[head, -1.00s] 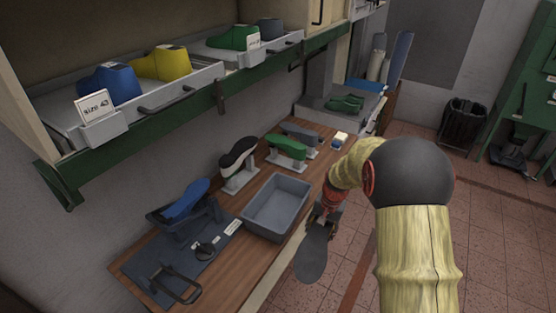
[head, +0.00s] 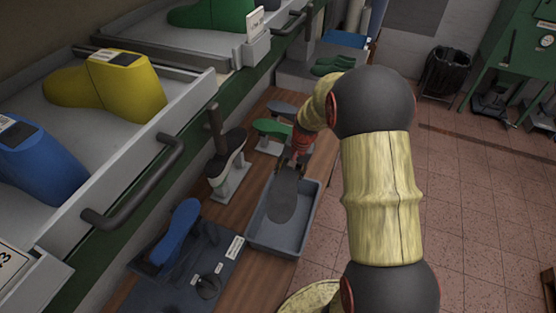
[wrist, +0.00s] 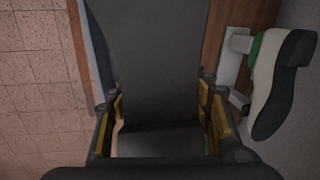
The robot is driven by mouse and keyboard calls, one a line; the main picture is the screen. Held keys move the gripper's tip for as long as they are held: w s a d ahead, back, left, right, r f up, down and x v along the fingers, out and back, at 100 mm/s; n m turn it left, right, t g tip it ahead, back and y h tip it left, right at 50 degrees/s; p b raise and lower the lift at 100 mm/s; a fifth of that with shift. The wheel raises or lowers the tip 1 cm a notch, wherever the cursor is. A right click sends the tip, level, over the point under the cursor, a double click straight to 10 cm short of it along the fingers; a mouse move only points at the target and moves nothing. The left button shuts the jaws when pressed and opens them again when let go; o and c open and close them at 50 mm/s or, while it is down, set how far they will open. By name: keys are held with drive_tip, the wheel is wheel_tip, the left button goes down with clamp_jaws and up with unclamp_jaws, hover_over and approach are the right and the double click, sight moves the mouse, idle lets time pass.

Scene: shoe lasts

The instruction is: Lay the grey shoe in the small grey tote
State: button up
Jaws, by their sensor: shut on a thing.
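The grey shoe (head: 284,198) is a dark, flat, sole-like shape in the head view. My gripper (head: 299,156) is shut on one end of it, and the rest points toward the near side. In the picture the shoe overlaps the inside of the small grey tote (head: 279,247), an open rectangular box on the wooden bench. I cannot tell whether it touches the tote floor. In the wrist view the grey shoe (wrist: 160,60) fills the middle, between the yellow-edged fingers of my gripper (wrist: 162,122).
A black-and-white shoe (head: 227,158) and a green shoe (head: 272,128) stand on supports behind the tote. A blue shoe (head: 176,232) rests on a stand left of it. Shelf trays with a yellow last (head: 128,85) overhang at left. Open floor lies to the right.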

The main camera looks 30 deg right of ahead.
drive_tip(key=shift+w, duration=0.15)
drive_tip(key=shift+f+b, duration=1.55)
drive_tip(key=shift+f, duration=0.8)
drive_tip(key=shift+w+d, duration=0.15)
drive_tip(key=shift+d, duration=0.1)
drive_tip(key=shift+f, duration=0.2)
wheel_tip(320, 180, down, 7)
drive_tip(key=b, duration=0.5)
idle(0.6)
drive_tip(key=o, duration=1.6)
drive_tip(key=shift+c, duration=0.2)
